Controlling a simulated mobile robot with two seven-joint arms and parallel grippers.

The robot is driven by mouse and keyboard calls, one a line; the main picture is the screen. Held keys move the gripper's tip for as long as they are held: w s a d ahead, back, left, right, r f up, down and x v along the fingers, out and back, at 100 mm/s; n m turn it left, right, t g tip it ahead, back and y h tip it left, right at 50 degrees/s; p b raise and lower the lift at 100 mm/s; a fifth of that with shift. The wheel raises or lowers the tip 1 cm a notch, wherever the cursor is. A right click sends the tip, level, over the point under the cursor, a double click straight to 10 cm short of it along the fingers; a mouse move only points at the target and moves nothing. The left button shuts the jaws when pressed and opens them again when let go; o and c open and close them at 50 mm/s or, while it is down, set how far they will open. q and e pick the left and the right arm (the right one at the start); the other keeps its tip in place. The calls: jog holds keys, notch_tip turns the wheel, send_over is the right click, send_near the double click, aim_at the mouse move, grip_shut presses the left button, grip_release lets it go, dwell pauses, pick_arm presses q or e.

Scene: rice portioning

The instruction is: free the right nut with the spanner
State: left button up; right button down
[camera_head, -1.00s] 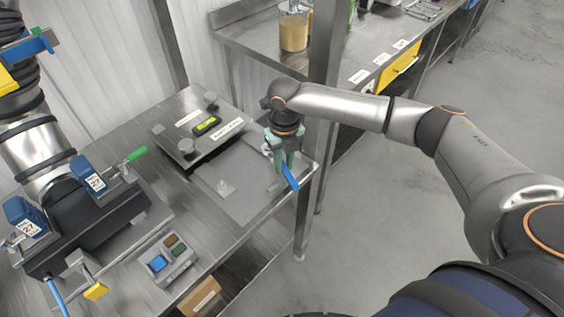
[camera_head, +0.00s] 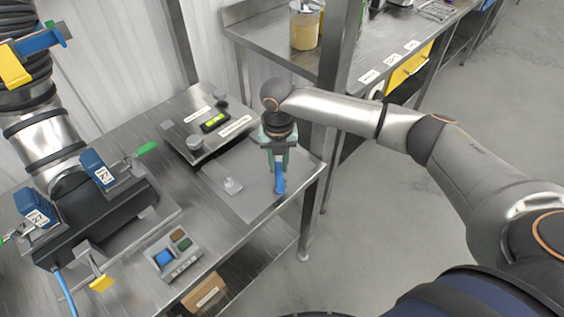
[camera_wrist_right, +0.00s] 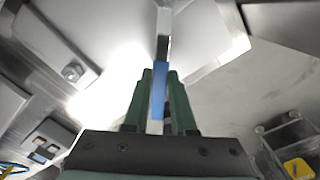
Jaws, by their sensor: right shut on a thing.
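My right gripper (camera_head: 279,165) has green fingers shut on a blue-handled spanner (camera_head: 280,180), low over the right part of a grey plate (camera_head: 253,203). In the right wrist view the spanner's blue handle (camera_wrist_right: 158,88) lies between the fingers, with a dark metal part beyond it. A small pale fitting (camera_head: 232,186), possibly a nut on a bracket, stands on the plate left of the gripper; it also shows in the right wrist view (camera_wrist_right: 72,72). I see no right nut clearly; the gripper may hide it. My left gripper is not seen.
The table's edge and a steel post are close to the right gripper.

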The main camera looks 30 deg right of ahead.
aim_at(279, 168)
jog(key=shift+r, duration=1.3)
dwell(0.9)
jog(key=shift+r, duration=1.85)
